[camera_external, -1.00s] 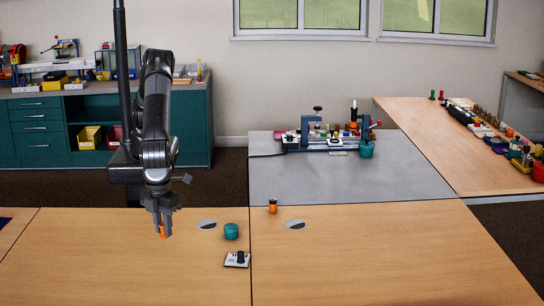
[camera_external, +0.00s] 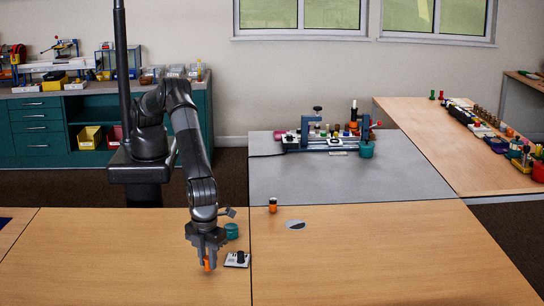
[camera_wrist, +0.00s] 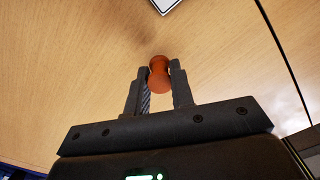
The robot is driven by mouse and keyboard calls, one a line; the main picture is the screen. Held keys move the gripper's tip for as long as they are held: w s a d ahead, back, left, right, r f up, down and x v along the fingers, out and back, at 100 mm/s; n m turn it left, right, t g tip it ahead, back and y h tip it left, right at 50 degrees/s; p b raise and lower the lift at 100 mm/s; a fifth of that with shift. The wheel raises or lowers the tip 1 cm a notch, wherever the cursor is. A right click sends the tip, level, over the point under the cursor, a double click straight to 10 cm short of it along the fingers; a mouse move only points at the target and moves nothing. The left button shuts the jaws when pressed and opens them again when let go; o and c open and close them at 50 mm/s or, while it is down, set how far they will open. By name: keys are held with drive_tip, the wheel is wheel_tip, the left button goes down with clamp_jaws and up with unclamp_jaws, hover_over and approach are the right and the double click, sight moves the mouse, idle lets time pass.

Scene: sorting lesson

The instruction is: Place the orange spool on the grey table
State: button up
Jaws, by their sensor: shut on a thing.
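The orange spool (camera_external: 207,264) is between the fingers of my gripper (camera_external: 207,260), low over the near wooden table. In the wrist view the spool (camera_wrist: 158,74) has a narrow waist, and the two fingers (camera_wrist: 160,84) are shut on it from both sides. I cannot tell whether its lower end is clear of the wood. The grey table (camera_external: 330,182) lies further back and to the right, beyond the wooden table's far edge, apart from my gripper.
A white plate with a black knob (camera_external: 237,260) is just right of my gripper. A teal round pot (camera_external: 231,231) stands behind it. A small orange-and-black cylinder (camera_external: 272,205) stands near the grey table's front edge. A blue-grey fixture (camera_external: 309,131) occupies the grey table's back; its front is clear.

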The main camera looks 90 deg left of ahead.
sight(207, 258)
drive_tip(key=shift+f, duration=0.6)
drive_tip(key=shift+f, duration=0.1)
drive_tip(key=o, duration=0.9)
wheel_tip(207, 258, up, 12)
drive_tip(key=shift+r, duration=0.15)
